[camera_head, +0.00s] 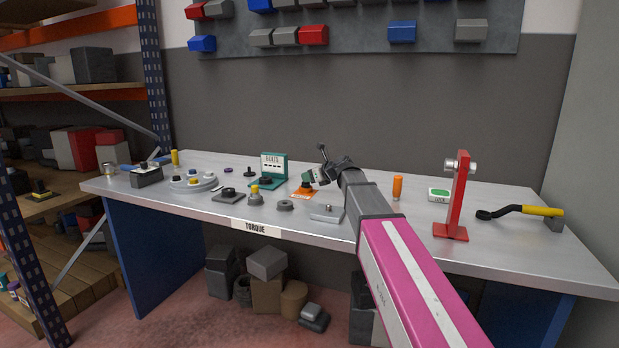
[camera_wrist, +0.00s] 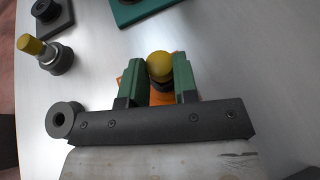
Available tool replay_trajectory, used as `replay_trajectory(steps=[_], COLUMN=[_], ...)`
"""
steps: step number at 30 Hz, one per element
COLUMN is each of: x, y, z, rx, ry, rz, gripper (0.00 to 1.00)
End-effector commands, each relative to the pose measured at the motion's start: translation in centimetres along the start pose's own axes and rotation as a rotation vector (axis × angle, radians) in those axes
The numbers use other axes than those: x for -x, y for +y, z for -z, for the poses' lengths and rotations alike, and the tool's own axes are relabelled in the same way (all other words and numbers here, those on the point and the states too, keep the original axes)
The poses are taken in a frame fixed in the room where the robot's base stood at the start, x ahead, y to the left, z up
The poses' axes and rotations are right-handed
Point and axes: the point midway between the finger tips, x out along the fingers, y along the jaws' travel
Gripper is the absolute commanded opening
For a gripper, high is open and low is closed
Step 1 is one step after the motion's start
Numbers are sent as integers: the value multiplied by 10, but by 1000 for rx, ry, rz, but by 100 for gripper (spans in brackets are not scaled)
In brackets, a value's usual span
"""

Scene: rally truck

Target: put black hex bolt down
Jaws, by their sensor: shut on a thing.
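My gripper (camera_head: 311,181) is over the workbench, low above or at an orange card (camera_head: 302,195). In the wrist view its two green fingers (camera_wrist: 159,76) are shut on a small piece with a round yellow end (camera_wrist: 160,65) and a dark part below it. I take this as the black hex bolt; its hex shape is hidden between the fingers. The orange card (camera_wrist: 163,98) shows between and beside the fingers. In the head view the held piece is too small to make out, and I cannot tell whether it touches the card.
A teal bolt stand (camera_head: 274,166) is left of my gripper. A red stand (camera_head: 457,200) and a yellow-handled wrench (camera_head: 520,211) are at right.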

Motion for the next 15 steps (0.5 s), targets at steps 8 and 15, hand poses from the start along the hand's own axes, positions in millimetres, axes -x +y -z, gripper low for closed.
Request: replay_trajectory(steps=[8,15], x=[-1,-1], y=[0,0], z=[1,2], rx=[0,0], ry=[-1,-1], rz=[0,0], gripper=[0,53])
